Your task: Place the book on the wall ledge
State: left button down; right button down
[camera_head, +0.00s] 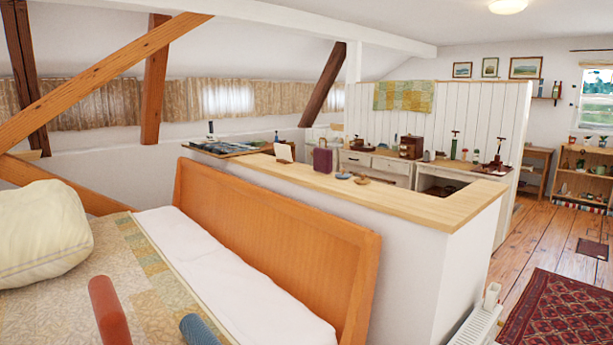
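The wall ledge (420,203) is a pale wooden top on a low white wall behind the bed's headboard. No clearly identifiable book shows. A small maroon upright block (322,160) stands on or just behind the ledge; I cannot tell if it is a book. On the bed, a red rounded object (108,312) and a blue one (198,330) lie at the bottom of the view, the blue one cut off by the edge. I cannot tell exactly what they are. Neither of my grippers is in view.
The orange wooden headboard (270,240) stands between the bed and the ledge. A slanted timber brace (90,85) crosses the upper left. A pillow (40,232) lies left.

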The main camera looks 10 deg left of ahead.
aim_at(408, 201)
jog(key=i+l+u, duration=0.25)
jog(key=l+u, duration=0.3)
jog(key=l, duration=0.15)
jog(key=i+l+u, duration=0.25)
jog(key=l, duration=0.2)
jog(key=i+l+u, duration=0.15)
jog(key=l, duration=1.2)
jog(key=l+u, duration=0.1)
jog(key=l, duration=1.2)
jog(key=i, duration=0.05)
